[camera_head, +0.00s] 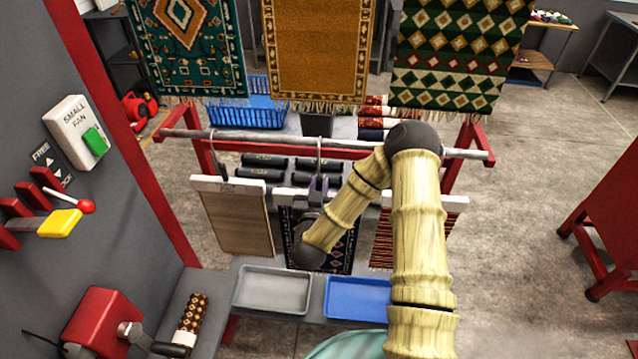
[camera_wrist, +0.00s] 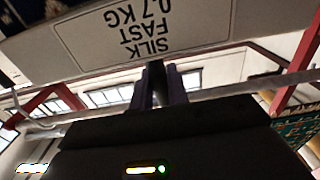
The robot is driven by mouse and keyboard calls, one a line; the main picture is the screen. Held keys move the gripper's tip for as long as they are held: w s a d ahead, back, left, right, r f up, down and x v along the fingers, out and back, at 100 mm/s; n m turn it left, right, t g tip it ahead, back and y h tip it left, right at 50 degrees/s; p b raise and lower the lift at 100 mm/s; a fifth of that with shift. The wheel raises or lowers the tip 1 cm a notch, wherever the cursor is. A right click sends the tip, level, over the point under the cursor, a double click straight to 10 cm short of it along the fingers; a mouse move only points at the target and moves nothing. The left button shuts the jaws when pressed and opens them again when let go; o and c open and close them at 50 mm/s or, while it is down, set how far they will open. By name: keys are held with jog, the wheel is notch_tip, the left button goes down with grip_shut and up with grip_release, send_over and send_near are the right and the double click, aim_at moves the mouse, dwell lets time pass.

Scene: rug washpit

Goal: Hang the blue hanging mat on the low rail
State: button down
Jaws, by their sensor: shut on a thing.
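The blue hanging mat (camera_head: 290,236), dark blue with a pale pattern, hangs upright in the middle below the low rail (camera_head: 245,137), partly hidden by my arm. Its white hanger bar carries a label, "SILK FAST 0.7 KG", upside down in the wrist view (camera_wrist: 145,32). A thin hook rises from the hanger to the rail; I cannot tell whether it rests over the rail. My gripper (camera_head: 318,184) is shut on the hanger's middle; its fingers also show in the wrist view (camera_wrist: 158,85).
A beige mat (camera_head: 237,220) hangs left of the blue one, and a red striped mat (camera_head: 384,238) hangs to the right, partly behind my arm. Large patterned rugs (camera_head: 318,50) hang above. A grey tray (camera_head: 273,290) and a blue tray (camera_head: 357,299) sit below on a bench.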

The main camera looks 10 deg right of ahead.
jog(key=shift+w+r, duration=0.15)
jog(key=shift+w+d, duration=0.1)
jog(key=shift+x, duration=3)
jog(key=shift+f+b, duration=0.25)
jog(key=shift+b, duration=0.05)
jog(key=shift+f+b, duration=1.75)
jog(key=shift+f, duration=0.25)
